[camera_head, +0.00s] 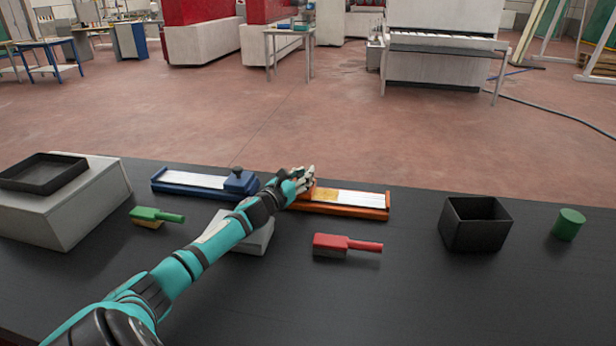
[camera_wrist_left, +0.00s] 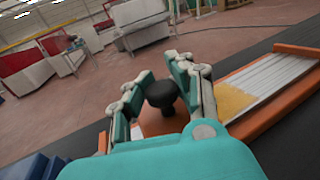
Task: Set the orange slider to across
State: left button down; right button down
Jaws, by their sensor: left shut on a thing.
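The orange slider (camera_head: 372,213) is a long orange rail with a pale metal track, lying on the dark table right of the blue slider. In the left wrist view its track (camera_wrist_left: 277,73) runs to the right, with a yellow patch (camera_wrist_left: 232,99) beside the orange carriage. A black knob (camera_wrist_left: 162,95) stands on the carriage, between the fingers. My left gripper (camera_head: 306,176) is shut on this knob at the slider's left end. It hides the knob and carriage in the head view. My right gripper is not in view.
The blue slider (camera_head: 197,181) lies just left. A green-handled brush (camera_head: 157,216), a grey block (camera_head: 258,240) under my arm and a red brush (camera_head: 346,245) are nearer. A black box (camera_head: 475,224) and a green cylinder (camera_head: 568,224) stand right. A black tray (camera_head: 42,174) tops a grey box.

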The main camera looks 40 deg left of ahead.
pick_arm(q)
jog(key=c, duration=1.5)
grip_release()
jog(key=shift+d+f, duration=0.35)
jog(key=shift+f, duration=0.2)
jog(key=o, duration=0.5)
jog(key=shift+s+r, duration=0.35)
jog(key=shift+c, duration=0.2)
jog(key=shift+a+r, duration=0.1)
jog(key=shift+w+r, duration=0.15)
jog(key=shift+w, duration=0.05)
notch_tip(320, 180, up, 10)
jog(key=shift+s+f, duration=0.1)
jog(key=shift+f, duration=0.1)
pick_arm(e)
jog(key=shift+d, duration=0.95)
pick_arm(q)
jog(key=shift+o, duration=0.2)
